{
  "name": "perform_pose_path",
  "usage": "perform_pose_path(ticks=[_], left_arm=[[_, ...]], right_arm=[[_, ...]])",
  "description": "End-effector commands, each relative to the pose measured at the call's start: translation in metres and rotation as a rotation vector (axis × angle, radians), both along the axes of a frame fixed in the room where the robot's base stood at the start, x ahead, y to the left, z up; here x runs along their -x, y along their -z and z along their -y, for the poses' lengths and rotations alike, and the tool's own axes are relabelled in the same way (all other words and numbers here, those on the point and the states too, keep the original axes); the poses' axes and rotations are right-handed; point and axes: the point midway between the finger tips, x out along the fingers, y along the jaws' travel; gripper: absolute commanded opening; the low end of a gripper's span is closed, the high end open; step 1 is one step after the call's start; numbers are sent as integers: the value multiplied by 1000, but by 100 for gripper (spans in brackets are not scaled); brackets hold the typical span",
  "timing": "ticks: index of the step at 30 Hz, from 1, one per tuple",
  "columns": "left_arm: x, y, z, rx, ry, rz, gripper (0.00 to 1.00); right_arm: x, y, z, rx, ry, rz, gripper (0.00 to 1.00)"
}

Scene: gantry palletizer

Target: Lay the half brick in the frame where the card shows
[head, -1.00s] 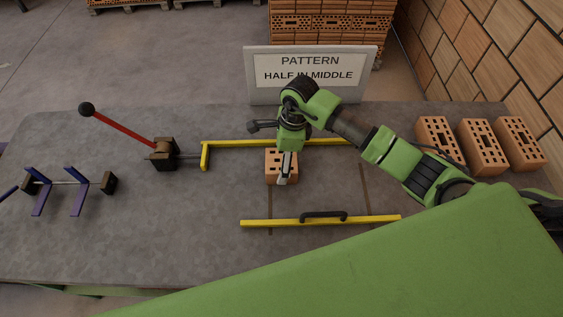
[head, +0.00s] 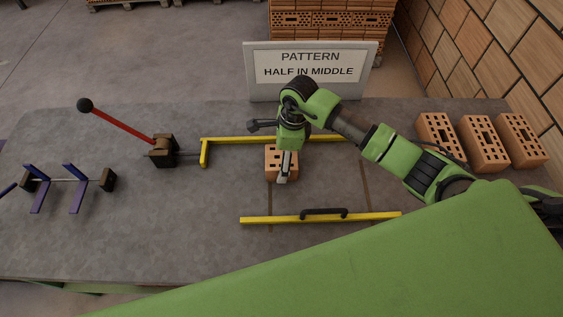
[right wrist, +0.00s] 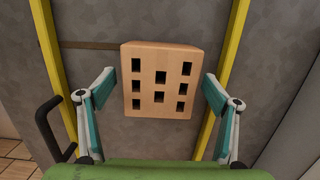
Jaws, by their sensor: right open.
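The half brick (head: 274,173) is orange with several holes. It lies flat on the table between the yellow bars, nearer the back bar, at the left dark cross line. My right gripper (head: 285,166) is above it and partly hides it in the head view. In the right wrist view the half brick (right wrist: 160,100) lies between the spread fingers of my right gripper (right wrist: 160,82), with gaps on both sides. The card (head: 312,57) reads "PATTERN HALF IN MIDDLE". The frame has a back bar (head: 230,141) and a front bar (head: 270,219). My left gripper is out of view.
Three larger bricks (head: 484,146) stand at the right. A red lever (head: 122,128) with a black knob is mounted left of the back bar. A rack with purple brackets (head: 75,188) is at the far left. The front bar has a black handle (head: 324,211).

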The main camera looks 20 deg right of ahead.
Motion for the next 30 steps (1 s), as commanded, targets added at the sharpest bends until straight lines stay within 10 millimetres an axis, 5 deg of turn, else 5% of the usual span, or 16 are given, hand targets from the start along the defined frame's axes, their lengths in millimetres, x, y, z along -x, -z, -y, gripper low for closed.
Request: perform_pose_path(ticks=[7,13,15,28,30], left_arm=[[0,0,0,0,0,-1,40],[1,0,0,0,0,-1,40],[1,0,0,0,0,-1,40],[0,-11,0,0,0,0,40],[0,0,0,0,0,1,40]], right_arm=[[0,0,0,0,0,0,82],[0,0,0,-1,0,0,30],[-1,-1,-1,-2,0,3,20],[0,-9,-2,-4,1,1,20],[-2,-13,0,-2,-2,7,20]])
